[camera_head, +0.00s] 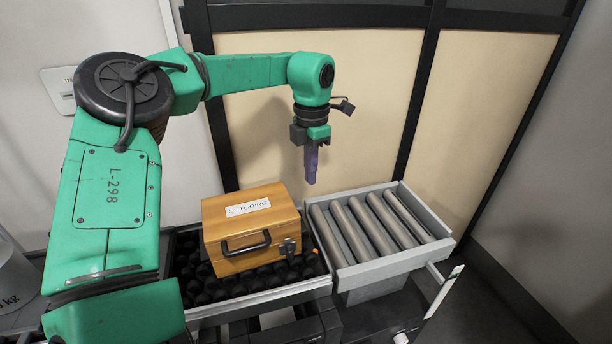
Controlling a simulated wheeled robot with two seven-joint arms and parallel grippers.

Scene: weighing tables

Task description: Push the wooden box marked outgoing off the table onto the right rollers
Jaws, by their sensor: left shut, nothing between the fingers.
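The wooden box (223,227) is upright, with a white label reading OUTGOING on its lid, a dark handle on its front and a latch near its front right corner. It sits on the table (206,290), whose top is covered with black balls. The right rollers (367,229) are a tray of several grey metal rollers just right of the table. My left gripper (311,182) is shut and empty, pointing down. In the picture it is above and right of the box, near the back left of the rollers, and looks apart from both. My right gripper is not in view.
Beige panels (375,110) in a dark frame stand behind the table and rollers. The rollers are bare between their grey side rails. A rounded grey object marked kg (14,272) is at the left edge. Floor (500,290) is free at the right.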

